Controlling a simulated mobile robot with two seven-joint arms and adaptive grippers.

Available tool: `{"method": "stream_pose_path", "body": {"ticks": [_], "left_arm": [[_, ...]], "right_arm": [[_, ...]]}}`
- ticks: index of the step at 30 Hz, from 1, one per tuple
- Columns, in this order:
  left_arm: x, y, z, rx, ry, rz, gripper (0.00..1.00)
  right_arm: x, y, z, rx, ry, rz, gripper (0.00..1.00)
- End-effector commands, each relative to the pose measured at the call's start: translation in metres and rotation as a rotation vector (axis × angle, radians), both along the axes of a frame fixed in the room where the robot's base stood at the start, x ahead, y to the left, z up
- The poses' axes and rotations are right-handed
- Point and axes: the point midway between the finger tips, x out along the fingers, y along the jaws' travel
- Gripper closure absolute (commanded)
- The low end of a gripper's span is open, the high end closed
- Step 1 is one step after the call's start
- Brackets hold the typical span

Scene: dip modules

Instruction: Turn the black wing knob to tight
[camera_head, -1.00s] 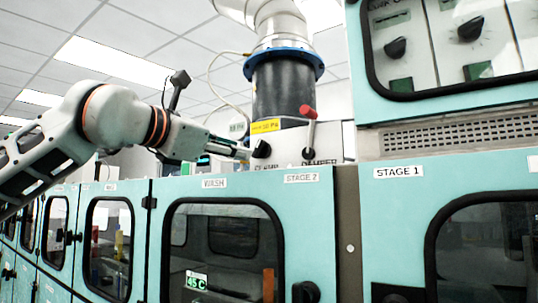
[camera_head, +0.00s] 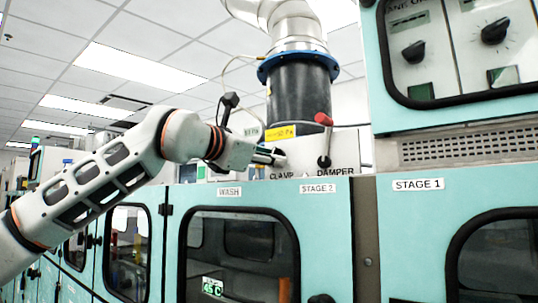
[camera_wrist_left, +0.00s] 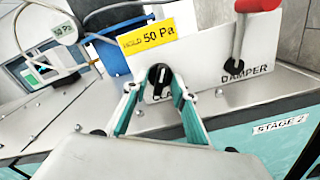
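The black wing knob (camera_wrist_left: 158,75) sits on the white panel above the label CLAMP, partly hidden by my left gripper. It also shows in the head view (camera_head: 279,152), just above the gripper tip. My left gripper (camera_wrist_left: 155,86) is open, its two fingers on either side of the knob with small gaps visible. In the head view my left gripper (camera_head: 274,157) reaches the panel from the left. Whether the fingertips touch the knob cannot be told. Any mark for tight is hidden. My right gripper is not in view.
A red-handled damper lever (camera_head: 323,120) stands right of the knob, close to the gripper. A dark duct (camera_head: 298,92) with a blue flange rises behind. Teal cabinets (camera_head: 335,235) stand below.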

Motion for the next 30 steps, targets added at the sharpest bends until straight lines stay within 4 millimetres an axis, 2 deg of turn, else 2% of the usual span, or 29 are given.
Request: {"method": "stream_pose_path", "body": {"ticks": [4, 5, 7, 8, 20, 30], "left_arm": [[0.000, 0.000, -0.001, 0.000, 0.000, 0.000, 0.74], [0.000, 0.000, -0.001, 0.000, 0.000, 0.000, 0.79], [0.000, 0.000, -0.001, -0.001, 0.001, -0.001, 0.97], [0.000, 0.000, -0.001, -0.001, 0.001, -0.001, 1.00], [0.000, 0.000, -0.002, -0.027, 0.020, -0.001, 1.00], [0.000, -0.001, -0.004, -0.200, 0.146, -0.001, 1.00]], "right_arm": [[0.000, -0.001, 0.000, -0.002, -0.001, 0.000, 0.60], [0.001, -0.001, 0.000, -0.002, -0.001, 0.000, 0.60], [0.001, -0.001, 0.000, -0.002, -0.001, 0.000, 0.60], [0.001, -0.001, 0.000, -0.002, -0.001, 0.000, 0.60], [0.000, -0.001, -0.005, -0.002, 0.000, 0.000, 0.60], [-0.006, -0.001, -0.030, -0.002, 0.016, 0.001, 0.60]]}}
